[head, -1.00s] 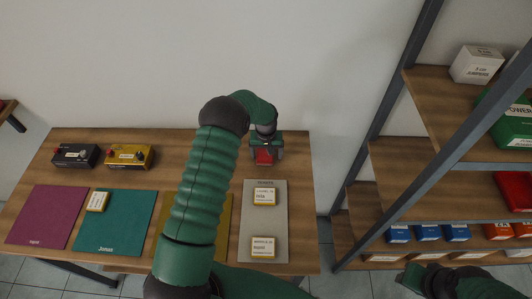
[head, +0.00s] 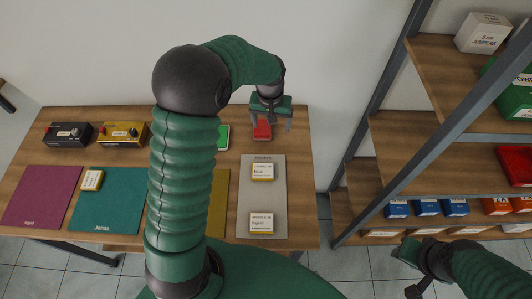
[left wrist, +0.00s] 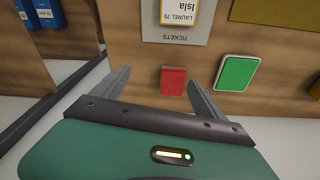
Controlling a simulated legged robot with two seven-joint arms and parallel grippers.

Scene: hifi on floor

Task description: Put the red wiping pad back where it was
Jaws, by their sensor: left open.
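The red wiping pad (head: 262,130) lies on the wooden table behind the grey tickets mat. My left gripper (head: 271,121) is open just above it. In the left wrist view the red pad (left wrist: 173,81) shows between the spread fingers (left wrist: 160,78), nearer the right one, with nothing held. A green pad with a white edge (head: 223,137) lies just left of the red pad, partly hidden by my arm; it also shows in the left wrist view (left wrist: 237,73). My right gripper (head: 412,270) is low at the right, far from the pads.
The grey tickets mat (head: 262,198) bears two labelled cards. Purple (head: 42,197) and teal (head: 108,205) mats lie left, with black (head: 67,135) and yellow (head: 122,134) boxes behind. My left arm hides part of the table. A shelf (head: 390,143) stands right of the table.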

